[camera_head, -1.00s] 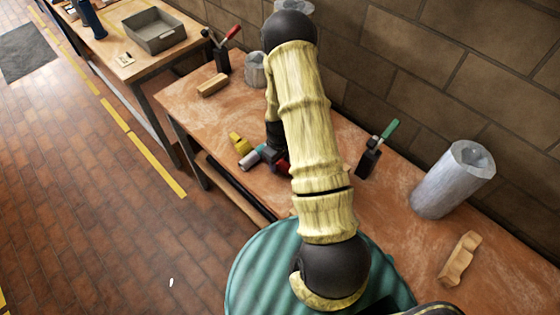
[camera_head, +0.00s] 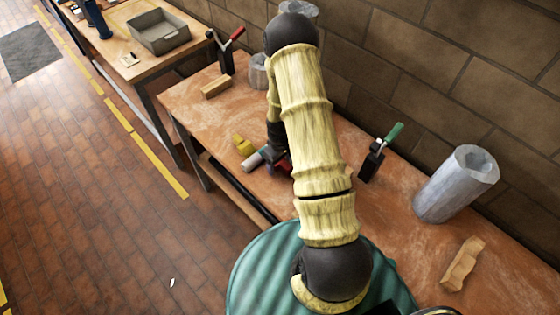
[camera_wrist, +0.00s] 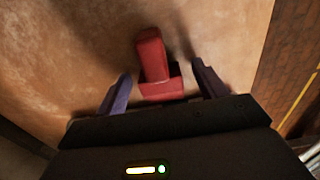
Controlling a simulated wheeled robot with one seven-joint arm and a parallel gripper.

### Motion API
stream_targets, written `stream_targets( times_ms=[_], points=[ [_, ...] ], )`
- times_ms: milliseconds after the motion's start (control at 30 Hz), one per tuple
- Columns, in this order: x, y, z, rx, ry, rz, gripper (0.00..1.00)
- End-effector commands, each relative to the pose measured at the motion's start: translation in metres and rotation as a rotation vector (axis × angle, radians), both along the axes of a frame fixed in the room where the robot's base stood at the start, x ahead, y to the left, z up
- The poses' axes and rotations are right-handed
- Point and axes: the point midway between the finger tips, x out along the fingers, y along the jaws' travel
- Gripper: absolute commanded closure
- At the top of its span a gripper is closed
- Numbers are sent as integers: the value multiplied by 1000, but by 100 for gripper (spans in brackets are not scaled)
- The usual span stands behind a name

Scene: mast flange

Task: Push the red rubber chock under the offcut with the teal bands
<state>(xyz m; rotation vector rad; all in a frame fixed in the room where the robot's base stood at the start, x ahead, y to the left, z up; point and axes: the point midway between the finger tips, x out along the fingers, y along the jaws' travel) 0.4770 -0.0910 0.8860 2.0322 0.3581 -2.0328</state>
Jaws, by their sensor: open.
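The red rubber chock (camera_wrist: 155,65) shows in the wrist view as a red block with a raised part, lying on the brown bench top between the fingers of my gripper (camera_wrist: 162,88). The fingers are open, one on each side of it, and I cannot tell whether they touch it. In the head view my gripper (camera_head: 279,163) is low over the bench, mostly hidden by my arm. Just left of it lies a short grey offcut (camera_head: 252,161) with a teal part at its right end; its far end is hidden. The offcut does not show in the wrist view.
A yellow block (camera_head: 243,146) lies just beyond the offcut. A green-handled clamp (camera_head: 374,158) and a large grey cylinder (camera_head: 456,185) stand to the right. Wooden blocks lie at the far left (camera_head: 215,87) and near right (camera_head: 462,264). The bench's front edge is close to the offcut.

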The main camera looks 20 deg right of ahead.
Motion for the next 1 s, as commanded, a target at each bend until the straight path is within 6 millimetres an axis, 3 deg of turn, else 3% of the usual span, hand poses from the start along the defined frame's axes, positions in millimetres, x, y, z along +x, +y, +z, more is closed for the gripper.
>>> stream_targets(
  times_ms=[167,367,1000],
  points=[
    [0,0,3,0,0,0,29],
    [1,0,21,-1,-4,0,29],
    [1,0,116,-1,-4,0,29]
  ],
)
